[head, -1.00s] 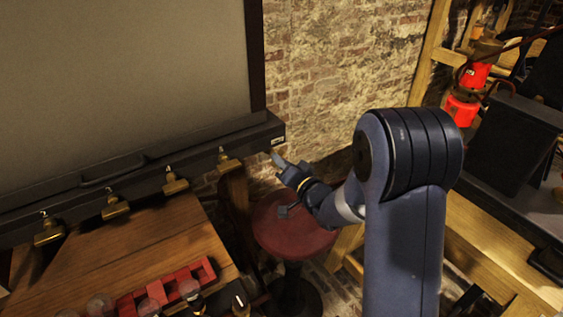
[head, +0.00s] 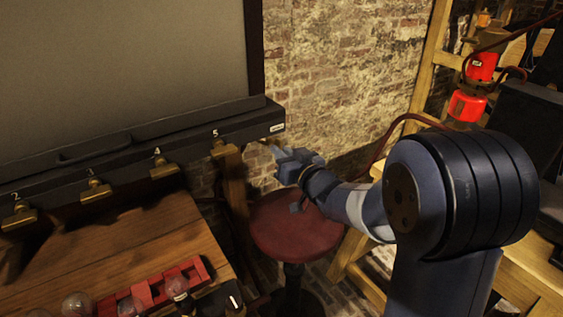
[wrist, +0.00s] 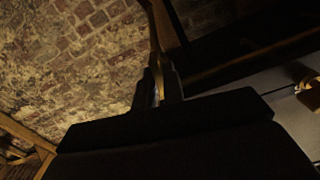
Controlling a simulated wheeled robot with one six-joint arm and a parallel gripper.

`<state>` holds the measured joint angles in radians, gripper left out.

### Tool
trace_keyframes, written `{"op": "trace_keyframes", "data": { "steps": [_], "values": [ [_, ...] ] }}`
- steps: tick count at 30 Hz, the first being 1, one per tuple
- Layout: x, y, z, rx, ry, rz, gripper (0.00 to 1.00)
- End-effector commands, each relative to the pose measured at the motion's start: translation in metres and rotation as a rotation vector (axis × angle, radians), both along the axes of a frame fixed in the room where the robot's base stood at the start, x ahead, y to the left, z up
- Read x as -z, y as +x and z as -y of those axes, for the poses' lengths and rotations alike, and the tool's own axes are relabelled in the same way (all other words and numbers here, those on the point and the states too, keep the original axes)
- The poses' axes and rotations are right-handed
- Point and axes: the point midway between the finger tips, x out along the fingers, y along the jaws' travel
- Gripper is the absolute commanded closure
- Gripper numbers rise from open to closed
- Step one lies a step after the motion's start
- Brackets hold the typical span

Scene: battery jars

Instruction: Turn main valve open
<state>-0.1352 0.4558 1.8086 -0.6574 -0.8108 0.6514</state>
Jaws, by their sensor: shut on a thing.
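The main valve sits at the right end of the dark bar (head: 130,155), under a small white label (head: 277,128) too small to read. Only a bit of its brass shows in the head view. In the wrist view its brass lever (wrist: 155,40) runs up from between my fingers. My gripper (head: 274,148) reaches the bar's end from the right. In the wrist view my gripper (wrist: 158,88) is shut on the lever, one dark finger on each side. My fingers and the dark lighting hide part of the valve.
Several numbered brass valves (head: 165,170) line the bar to the left. Below are a wooden table (head: 130,240) with a red rack (head: 150,290) of glass bulbs and a round red stool (head: 300,235). A brick wall (head: 340,60) stands behind. Red cylinders (head: 467,105) stand at right.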

Motion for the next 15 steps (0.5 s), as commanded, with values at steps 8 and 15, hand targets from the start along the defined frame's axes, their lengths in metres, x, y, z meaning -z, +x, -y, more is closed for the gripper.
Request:
{"op": "trace_keyframes", "data": {
  "steps": [8, 15],
  "values": [
    [0.0018, 0.0, 0.0002, 0.0, -0.11, 0.073, 1.0],
    [0.0007, 0.0001, 0.0002, 0.0, -0.146, 0.097, 1.0]
  ]
}}
